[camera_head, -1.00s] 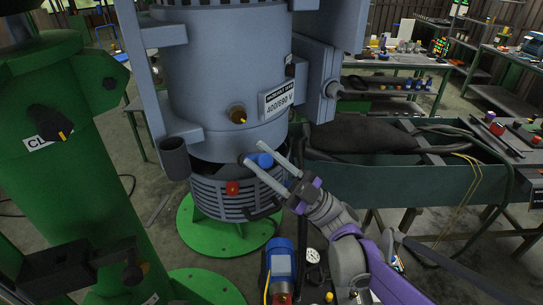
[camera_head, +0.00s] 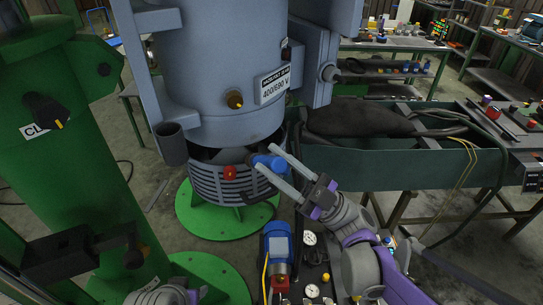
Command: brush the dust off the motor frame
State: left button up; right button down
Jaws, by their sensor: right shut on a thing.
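The motor (camera_head: 218,75) is a large blue-grey body with a 400/690 V label, upright at the centre. Its lower end is a ribbed grey ring (camera_head: 215,190) with a red part (camera_head: 230,172), above a green round base. I cannot tell dust on it at this size. My right gripper (camera_head: 269,161) reaches in from the lower right, its two long fingers shut on a small blue thing (camera_head: 266,163) beside the ring's upper right edge. I cannot make out bristles or whether it touches the ring. A piece of my left arm shows at the bottom edge; its gripper is out of view.
A green column (camera_head: 70,130) with a black knob stands at left. A green trough bench (camera_head: 385,170) holding a dark bulky thing is at right. Benches with small parts stand behind.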

aim_at(261, 155)
pick_arm(q)
jog(key=shift+w+r+p, duration=0.3)
jog(key=shift+w+r, duration=0.05)
jog(key=shift+r, duration=0.15)
pick_arm(e)
jog(key=s, duration=0.1)
jog(key=s+d, duration=0.1)
jog(key=shift+s+d, duration=0.15)
jog(key=shift+s, duration=0.15)
pick_arm(q)
jog(key=shift+r, duration=0.15)
pick_arm(e)
jog(key=shift+w+a, duration=0.55)
jog(key=shift+w, duration=0.6)
jog(key=shift+w+a, duration=0.6)
jog(key=shift+w, duration=0.5)
jog(key=shift+w+a, duration=0.55)
jog(key=shift+w, duration=0.6)
pick_arm(q)
jog(key=shift+w+r, duration=0.1)
pick_arm(e)
jog(key=shift+w+a, duration=0.45)
jog(key=shift+w, duration=0.35)
jog(key=shift+d, duration=0.1)
